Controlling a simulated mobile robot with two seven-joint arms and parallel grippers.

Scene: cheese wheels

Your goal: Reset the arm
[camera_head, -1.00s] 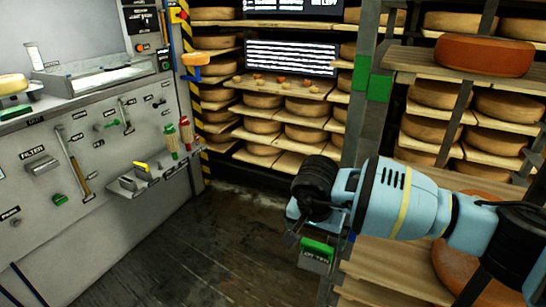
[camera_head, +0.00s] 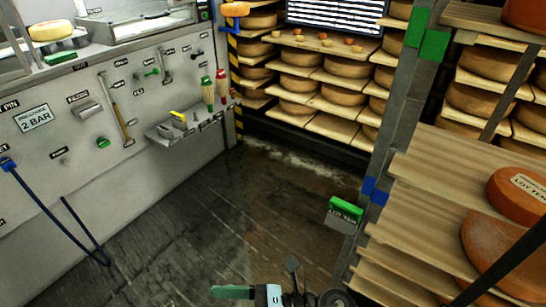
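Part of my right arm shows at the bottom edge, with a light blue piece and dark parts around the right gripper (camera_head: 290,284). Most of it is cut off by the frame, so I cannot tell whether its fingers are open or shut. A green bar (camera_head: 232,291) lies just left of the light blue piece; I cannot tell whether it is held. My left gripper is not in view.
A rack with wooden shelves (camera_head: 425,205) and orange cheese wheels (camera_head: 508,252) stands close on the right. A green-topped box (camera_head: 345,208) is at its post. A grey tool wall (camera_head: 60,170) is on the left. The dark floor (camera_head: 215,215) between is clear.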

